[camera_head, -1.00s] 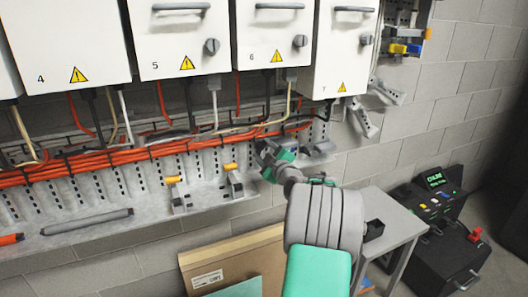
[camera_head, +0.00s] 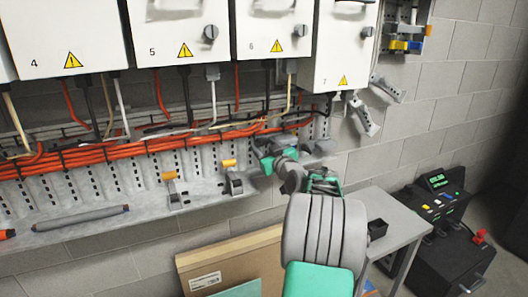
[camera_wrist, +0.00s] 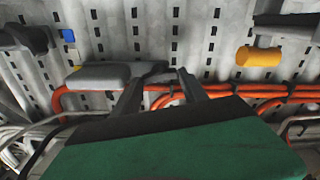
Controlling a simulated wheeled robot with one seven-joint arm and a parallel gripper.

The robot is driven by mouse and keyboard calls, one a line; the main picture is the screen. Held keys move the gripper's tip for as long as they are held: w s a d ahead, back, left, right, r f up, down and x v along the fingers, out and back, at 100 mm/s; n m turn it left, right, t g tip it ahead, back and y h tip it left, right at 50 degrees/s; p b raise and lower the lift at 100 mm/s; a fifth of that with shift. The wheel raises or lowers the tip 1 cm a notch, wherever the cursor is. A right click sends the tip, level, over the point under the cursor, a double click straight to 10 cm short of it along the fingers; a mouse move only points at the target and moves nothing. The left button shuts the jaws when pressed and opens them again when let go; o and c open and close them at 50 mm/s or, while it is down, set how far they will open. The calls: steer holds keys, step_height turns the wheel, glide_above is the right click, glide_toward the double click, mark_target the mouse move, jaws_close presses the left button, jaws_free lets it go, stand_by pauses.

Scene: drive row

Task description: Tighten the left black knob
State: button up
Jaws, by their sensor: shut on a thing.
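My gripper (camera_wrist: 162,88) has its two dark fingers close together at a grey fitting (camera_wrist: 103,75) on the perforated rail. It is shut on a small dark part at the fitting's end, which I take as the left black knob (camera_wrist: 153,70); the fingers hide much of it. In the head view my gripper (camera_head: 264,157) reaches the rail below box 6, and the knob is hidden there. A second dark knob-like fitting shows in the wrist view (camera_wrist: 35,38), apart from my fingers; in the head view it is right of my gripper (camera_head: 319,147).
Two clamps with yellow ends, one on the left (camera_head: 170,177) and one nearer my gripper (camera_head: 230,164), stand on the rail. Orange cables (camera_head: 90,157) run close above. White numbered boxes (camera_head: 180,38) hang overhead. A small grey table (camera_head: 392,222) stands at lower right.

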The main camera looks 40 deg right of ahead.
steer(key=m, duration=0.6)
steer(key=shift+d+r, duration=0.1)
steer(key=m+p, duration=0.1)
steer(key=m, duration=0.5)
steer(key=shift+m, duration=0.3)
stand_by(0.3)
steer(key=o, duration=1.4)
steer(key=v, duration=0.7)
steer(key=shift+s, duration=0.4)
